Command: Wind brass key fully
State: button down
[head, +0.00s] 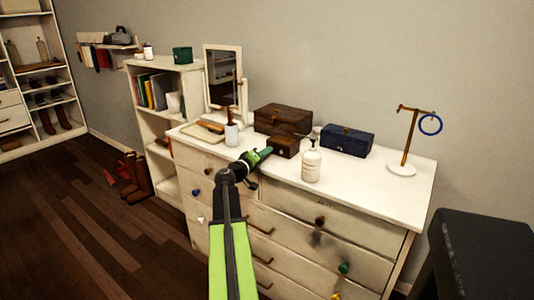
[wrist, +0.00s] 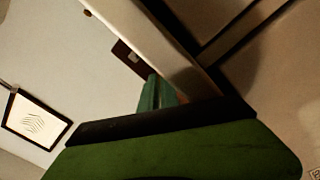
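A small brown wooden box (head: 284,146) sits on the white dresser top, in front of a larger dark wooden box. I cannot make out a brass key in either view. My gripper (head: 257,157), green and black, is at the dresser's front edge, just left of and in front of the small box; I cannot tell if it touches anything. In the wrist view its green parts fill the lower middle, and a small brown piece with a pale patch (wrist: 128,55) shows beyond them. The gap between the fingers is not clear.
A white pump bottle (head: 311,164) stands right of the small box. A white cup (head: 232,133), a mirror (head: 222,80), the large wooden box (head: 281,118), a blue box (head: 346,140) and a brass stand (head: 407,140) share the dresser. The right front top is clear.

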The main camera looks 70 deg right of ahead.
jog(key=m, duration=1.3)
jog(key=shift+m, duration=0.3)
jog(key=m, duration=1.4)
dwell(0.3)
jog(key=c, duration=1.9)
grip_release()
jog(key=shift+w, duration=0.1)
